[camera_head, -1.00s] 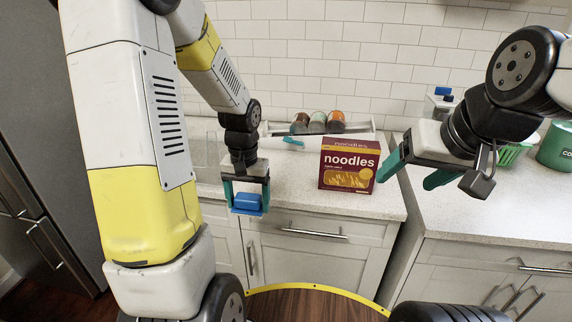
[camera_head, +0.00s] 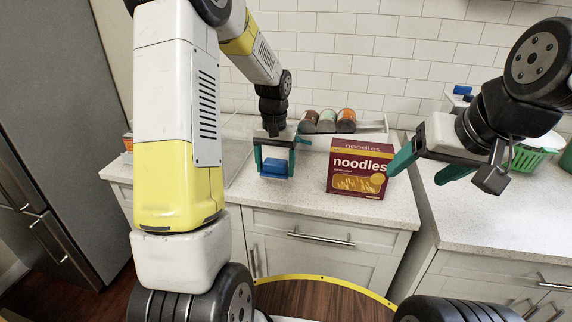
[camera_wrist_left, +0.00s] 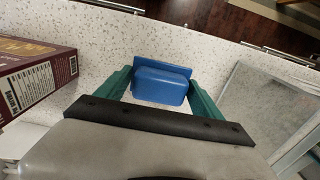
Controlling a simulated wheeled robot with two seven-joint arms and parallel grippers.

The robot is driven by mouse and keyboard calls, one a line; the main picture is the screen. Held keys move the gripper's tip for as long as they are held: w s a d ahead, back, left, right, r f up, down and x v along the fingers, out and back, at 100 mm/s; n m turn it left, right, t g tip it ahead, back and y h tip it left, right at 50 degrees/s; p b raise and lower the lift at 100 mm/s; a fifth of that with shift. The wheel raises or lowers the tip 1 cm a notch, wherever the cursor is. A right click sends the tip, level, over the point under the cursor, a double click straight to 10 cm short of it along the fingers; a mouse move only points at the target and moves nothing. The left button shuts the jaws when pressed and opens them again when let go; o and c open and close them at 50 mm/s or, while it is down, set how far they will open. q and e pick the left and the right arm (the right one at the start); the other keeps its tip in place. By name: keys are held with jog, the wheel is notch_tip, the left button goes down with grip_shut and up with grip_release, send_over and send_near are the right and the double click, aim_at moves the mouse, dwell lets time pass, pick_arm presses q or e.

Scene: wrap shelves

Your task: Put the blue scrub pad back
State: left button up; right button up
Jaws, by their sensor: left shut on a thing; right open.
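The blue scrub pad (camera_head: 274,168) is between the fingers of my left gripper (camera_head: 274,172), above the speckled white counter left of the noodles box. In the left wrist view the blue scrub pad (camera_wrist_left: 162,82) sits between the two green fingers of my left gripper (camera_wrist_left: 160,95), which is shut on it. The pad's height above the counter is hard to tell. My right gripper (camera_head: 422,168) is open and empty at the right, in front of the noodles box's right edge.
A maroon noodles box (camera_head: 358,168) stands on the counter (camera_head: 235,207). Behind it a white rack (camera_head: 372,130) holds several jars (camera_head: 326,121). A green basket (camera_head: 528,157) and another blue item (camera_head: 462,90) are at the right.

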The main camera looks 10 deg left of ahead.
aim_at(277, 175)
pick_arm(q)
jog(key=shift+w+d, duration=0.1)
jog(key=shift+w, duration=0.2)
jog(key=shift+f, duration=1.8)
jog(key=shift+f, duration=0.1)
jog(key=o, duration=1.3)
